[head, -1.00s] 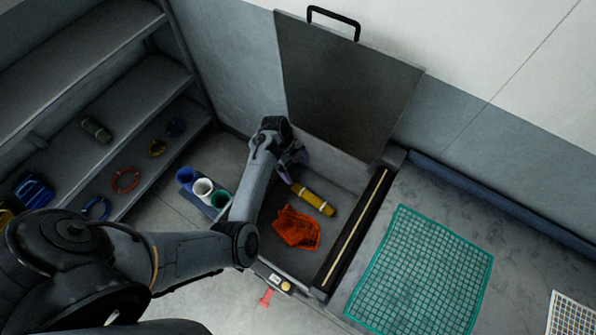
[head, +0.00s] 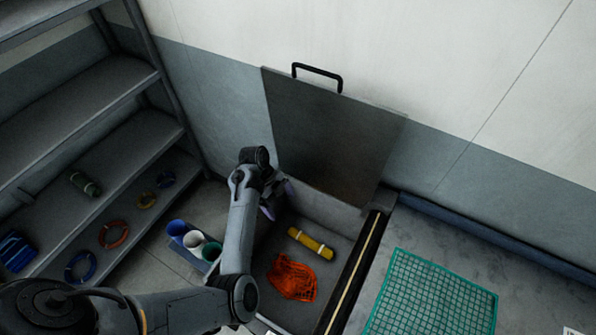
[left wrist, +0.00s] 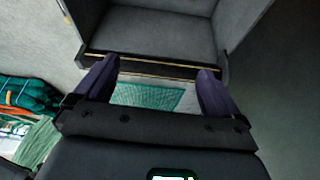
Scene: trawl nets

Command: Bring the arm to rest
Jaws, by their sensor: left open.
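My left arm comes in from the left in the head view. My left gripper (head: 279,200) hangs over the back left of an open bin (head: 330,205), its purple fingers apart with nothing between them. In the left wrist view the gripper (left wrist: 157,76) also shows open and empty. A yellow roll with pale bands (head: 312,244) lies in the bin, apart from the fingers, to their lower right. A crumpled orange net (head: 292,277) lies in front of the roll. My right gripper is not in view.
The bin's lid (head: 330,135) stands open against the wall. Blue, white and green cups (head: 195,243) stand left of my forearm. A shelf (head: 110,155) with rings and rolls is at the left. A green mesh (head: 430,297) lies on the surface to the right.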

